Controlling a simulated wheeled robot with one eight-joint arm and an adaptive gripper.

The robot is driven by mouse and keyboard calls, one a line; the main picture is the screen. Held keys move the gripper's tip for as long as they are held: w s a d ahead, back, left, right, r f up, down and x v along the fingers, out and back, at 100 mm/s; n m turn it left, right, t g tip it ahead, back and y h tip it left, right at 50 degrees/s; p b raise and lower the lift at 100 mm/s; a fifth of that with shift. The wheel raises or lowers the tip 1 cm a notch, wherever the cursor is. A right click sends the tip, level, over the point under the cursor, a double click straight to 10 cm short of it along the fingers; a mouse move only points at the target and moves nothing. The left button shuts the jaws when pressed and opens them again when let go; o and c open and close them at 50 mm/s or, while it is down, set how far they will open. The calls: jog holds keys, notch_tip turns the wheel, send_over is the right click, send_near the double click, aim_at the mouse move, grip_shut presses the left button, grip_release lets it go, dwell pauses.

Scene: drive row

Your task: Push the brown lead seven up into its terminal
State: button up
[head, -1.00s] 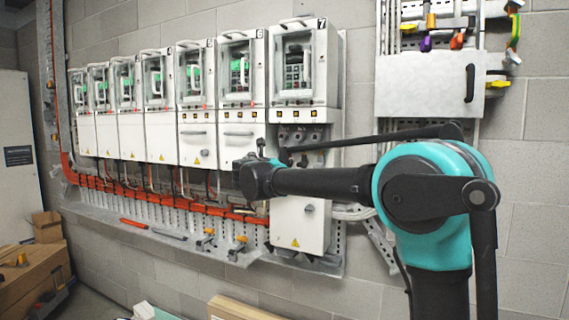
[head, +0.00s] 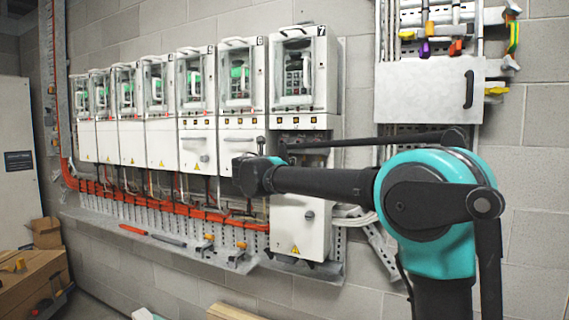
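Drive seven (head: 303,75), marked 7, is the rightmost grey drive in the row. Below it is an opening (head: 305,141) where the terminals sit; my forearm covers much of it. A white lower cover (head: 300,225) with a yellow warning sign stands beneath the opening. I cannot make out the brown lead or its terminal. My gripper (head: 240,172) is at the left end of my arm, in front of the area between drives six and seven. It is dark and small in the view, and its fingers and anything between them cannot be made out.
More drives (head: 190,90) run to the left. An orange cable bundle (head: 150,210) runs below them above a grey ledge (head: 180,250) with tools. A grey box (head: 430,90) hangs at the right. A wooden crate (head: 30,280) stands on the floor at lower left.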

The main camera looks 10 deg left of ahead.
jog(key=v, duration=1.2)
dwell(0.3)
